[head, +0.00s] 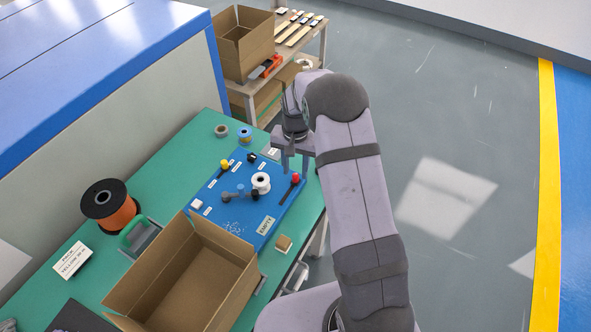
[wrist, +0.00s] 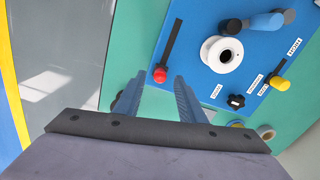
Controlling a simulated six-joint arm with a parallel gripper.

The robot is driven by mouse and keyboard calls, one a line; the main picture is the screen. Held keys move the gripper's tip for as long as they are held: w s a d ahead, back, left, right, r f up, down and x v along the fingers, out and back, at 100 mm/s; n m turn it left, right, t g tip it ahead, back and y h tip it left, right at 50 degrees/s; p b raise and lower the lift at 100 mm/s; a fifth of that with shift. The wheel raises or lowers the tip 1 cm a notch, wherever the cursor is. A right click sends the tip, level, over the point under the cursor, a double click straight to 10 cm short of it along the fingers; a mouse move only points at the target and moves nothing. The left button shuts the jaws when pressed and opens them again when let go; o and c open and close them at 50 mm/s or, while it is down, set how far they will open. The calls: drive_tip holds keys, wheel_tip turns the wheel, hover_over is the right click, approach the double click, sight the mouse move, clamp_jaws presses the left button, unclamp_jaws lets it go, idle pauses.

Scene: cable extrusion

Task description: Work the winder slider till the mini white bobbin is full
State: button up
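The mini white bobbin (head: 261,182) stands on the blue panel (head: 213,208); it also shows in the wrist view (wrist: 222,54), with no coloured winding that I can make out. Beside it is a slider with a red knob (head: 295,177) in a dark slot (wrist: 173,43). The red knob (wrist: 159,74) appears between my fingertips in the wrist view. My gripper (head: 294,164) is open and empty, near the panel's right edge; I cannot tell its exact height above the knob. A yellow knob (head: 224,164) sits on another slot. I cannot read which slider is the winder's.
An open cardboard box (head: 190,272) stands at the front of the green table (head: 160,176). An orange spool (head: 112,206) is at the left. Small spools (head: 245,134) lie behind the panel. A black knob (wrist: 236,101) and a handle (wrist: 264,21) rise from the panel.

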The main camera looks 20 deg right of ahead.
drive_tip(key=shift+f, duration=1)
clamp_jaws()
drive_tip(key=s+a+p, duration=0.1)
drive_tip(key=s+a, duration=0.5)
drive_tip(key=shift+s+a, duration=0.25)
drive_tip(key=shift+a, duration=0.05)
unclamp_jaws()
drive_tip(key=shift+s+a, duration=0.1)
wheel_tip(320, 180, up, 7)
drive_tip(key=b, duration=0.2)
drive_tip(key=shift+r, duration=0.2)
